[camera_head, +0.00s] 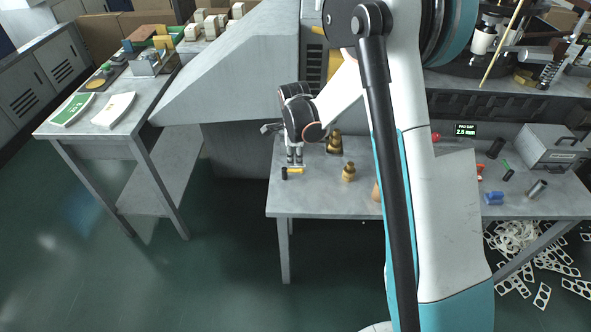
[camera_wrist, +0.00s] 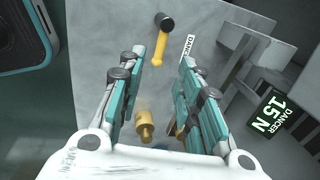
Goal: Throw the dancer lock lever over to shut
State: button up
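The dancer lock lever appears as a short yellow arm (camera_wrist: 160,48) with a black knob (camera_wrist: 165,20) at its far end, low over the grey bench. It also shows in the head view as a yellow arm (camera_head: 296,171) with the black knob (camera_head: 284,173) at its left. A white label (camera_wrist: 188,47) beginning "DANC" lies right of the lever. My gripper (camera_wrist: 163,58) is open, with the lever seen between and beyond its fingertips. In the head view my gripper (camera_head: 295,162) points down just above the lever. Contact cannot be told.
A brass piece (camera_wrist: 145,124) shows between my fingers. Brass pieces (camera_head: 334,143) and (camera_head: 348,172) stand right of my gripper on the bench (camera_head: 320,203). The bench's front left is clear.

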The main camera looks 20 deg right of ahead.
aim_at(295, 170)
jog(key=f, duration=0.2)
jog(key=w+f+b, duration=0.1)
jog(key=f, duration=0.2)
jog(key=f+b, duration=0.1)
jog(key=f, duration=0.2)
jog(key=shift+w+d, duration=0.25)
grip_shut()
